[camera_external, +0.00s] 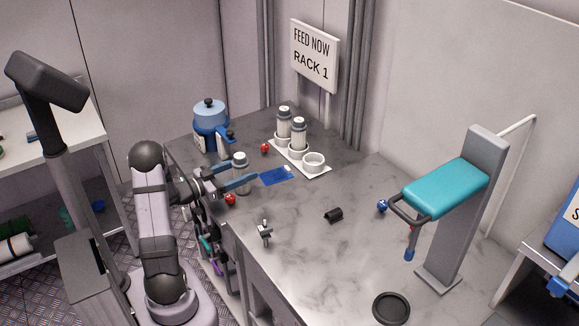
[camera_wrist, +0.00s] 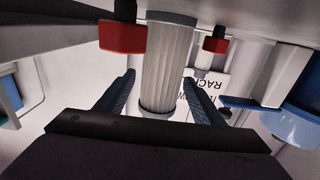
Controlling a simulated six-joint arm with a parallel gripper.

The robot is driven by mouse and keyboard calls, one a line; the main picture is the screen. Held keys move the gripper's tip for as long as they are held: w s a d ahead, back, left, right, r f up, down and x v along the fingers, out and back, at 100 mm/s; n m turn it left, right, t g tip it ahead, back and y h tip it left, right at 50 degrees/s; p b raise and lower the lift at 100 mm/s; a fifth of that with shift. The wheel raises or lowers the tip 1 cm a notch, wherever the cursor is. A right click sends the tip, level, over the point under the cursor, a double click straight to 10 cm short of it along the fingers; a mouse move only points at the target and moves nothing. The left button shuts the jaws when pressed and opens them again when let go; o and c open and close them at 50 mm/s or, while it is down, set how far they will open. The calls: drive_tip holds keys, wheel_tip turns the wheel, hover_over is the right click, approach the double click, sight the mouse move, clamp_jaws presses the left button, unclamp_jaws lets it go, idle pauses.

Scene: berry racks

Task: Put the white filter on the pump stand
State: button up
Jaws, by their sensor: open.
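A white, ribbed filter (camera_external: 240,178) with grey ends stands upright near the table's left edge. My open gripper (camera_external: 236,181) is at it, with blue fingers reaching past its sides. In the wrist view, which is upside down, the filter (camera_wrist: 167,68) stands between the two fingers (camera_wrist: 165,97); I cannot tell whether they touch it. A grey stand (camera_external: 463,215) rises at the table's right, with a teal top part (camera_external: 446,188) and a dark loop handle; it is probably the pump stand.
A white rack (camera_external: 314,172) holds two similar cylinders and one empty cup. Small red and blue items, a black cylinder (camera_external: 333,215) and a black disc (camera_external: 391,307) lie around the table.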

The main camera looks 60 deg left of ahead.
sight(239, 155)
drive_tip(key=c, duration=1.3)
wheel_tip(239, 155, up, 10)
drive_tip(key=shift+r+p, duration=0.1)
drive_tip(key=shift+p, duration=0.6)
wheel_tip(239, 155, up, 16)
drive_tip(key=p, duration=1.6)
drive_tip(key=shift+r, duration=0.2)
drive_tip(key=shift+f, duration=0.1)
